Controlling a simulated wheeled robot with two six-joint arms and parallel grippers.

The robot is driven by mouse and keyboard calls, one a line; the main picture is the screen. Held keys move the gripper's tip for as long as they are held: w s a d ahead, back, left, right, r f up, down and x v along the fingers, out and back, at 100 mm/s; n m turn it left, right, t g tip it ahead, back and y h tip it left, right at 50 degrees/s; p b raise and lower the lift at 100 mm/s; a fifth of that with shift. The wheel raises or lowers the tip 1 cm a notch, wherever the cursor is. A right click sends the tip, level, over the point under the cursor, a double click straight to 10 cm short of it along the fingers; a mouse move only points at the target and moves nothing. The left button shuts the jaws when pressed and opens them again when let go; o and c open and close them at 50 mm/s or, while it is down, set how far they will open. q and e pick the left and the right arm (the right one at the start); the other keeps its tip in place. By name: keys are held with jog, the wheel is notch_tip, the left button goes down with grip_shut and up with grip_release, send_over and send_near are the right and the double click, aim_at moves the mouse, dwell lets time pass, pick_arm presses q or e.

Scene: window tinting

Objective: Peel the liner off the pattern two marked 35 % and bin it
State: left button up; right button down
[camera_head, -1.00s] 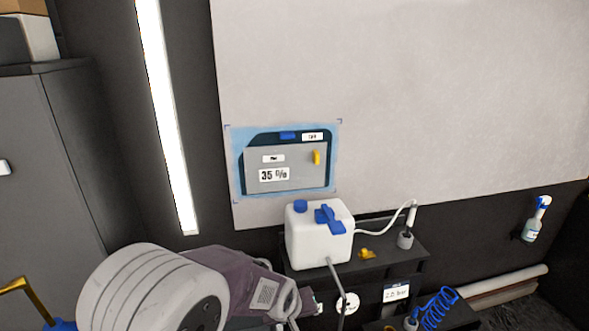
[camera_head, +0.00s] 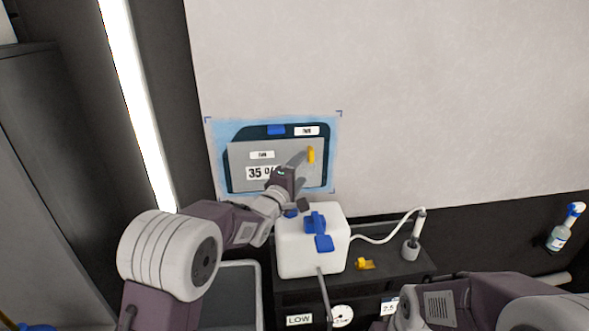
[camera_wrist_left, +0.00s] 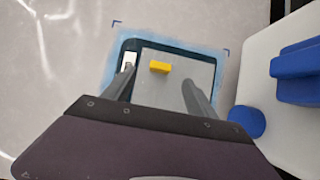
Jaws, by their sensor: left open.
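The pattern marked 35 % (camera_head: 240,180) is on the pale wall board, a dark film with a grey liner over most of it, inside a light blue area. A yellow tab (camera_head: 311,155) stands on the liner near its upper right; it also shows in the left wrist view (camera_wrist_left: 159,67). My left gripper (camera_head: 301,168) is in front of the liner, covering part of the 35 % label. In the left wrist view its two fingers (camera_wrist_left: 158,88) are open with the tab between and beyond them. My right arm shows at lower right, its fingers out of view.
A white tank (camera_head: 300,255) with blue caps stands on a dark shelf just below the pattern, close to my left wrist. A hose runs to a nozzle (camera_head: 412,248). A grey open bin (camera_head: 238,268) is at lower left. A spray bottle (camera_head: 562,230) hangs at right.

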aim_at(311, 158)
pick_arm(q)
jog(key=p+x, duration=0.4)
jog(key=x, duration=0.4)
jog(key=shift+w+d, duration=0.15)
jog(key=shift+w, duration=0.1)
jog(key=shift+w+d, duration=0.1)
jog(key=shift+w, duration=0.05)
jog(key=shift+w, duration=0.1)
